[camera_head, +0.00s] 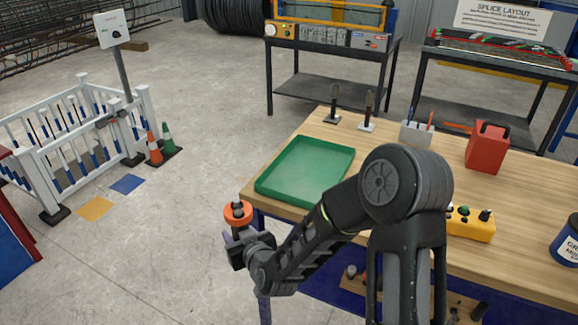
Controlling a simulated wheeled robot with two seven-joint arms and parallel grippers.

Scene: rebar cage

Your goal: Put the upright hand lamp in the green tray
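The green tray (306,169) lies empty on the near left part of the wooden table. One arm of mine comes in from the bottom right and reaches left. I take it as my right arm. Its gripper (243,243) is just off the table's left edge, lower left of the tray. It seems shut around the dark neck of an upright orange-topped object (238,212), which may be the hand lamp; the fingertips are partly hidden. A red box with a black handle (487,147) stands at the table's right. My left gripper is out of view.
Two upright dark tools (334,104) (369,112) stand behind the tray. A white holder (416,132), a yellow control box (470,223) and a blue can (566,240) are on the table (540,190). Open floor lies left; white fencing (75,135) and cones (154,148) stand there.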

